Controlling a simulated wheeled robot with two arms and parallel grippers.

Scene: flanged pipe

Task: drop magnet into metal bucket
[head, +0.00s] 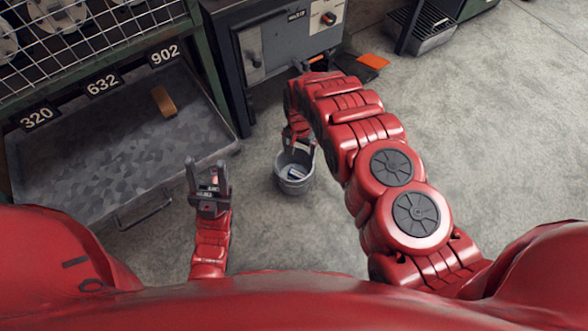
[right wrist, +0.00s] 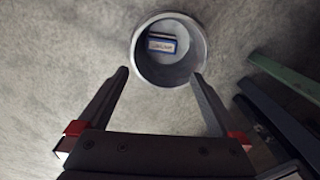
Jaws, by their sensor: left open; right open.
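The grey metal bucket (head: 293,187) stands on the concrete floor; in the right wrist view its round opening (right wrist: 168,76) faces the camera. A small block with blue edges and a white label, seemingly the magnet (right wrist: 162,45), lies inside the bucket; it also shows in the head view (head: 296,174). My right gripper (right wrist: 160,75) is open and empty, its fingertips apart on either side of the bucket's near rim in the picture. In the head view, my right arm reaches over the bucket and partly hides it. My left gripper (head: 206,166) is open and empty, left of the bucket.
A grey metal tray or drawer (head: 95,165) on the left holds a brown block (head: 163,101) beneath labels 320, 632 and 902. A dark cabinet (head: 285,45) stands behind the bucket, with an orange item (head: 372,61) nearby. The floor at right is clear.

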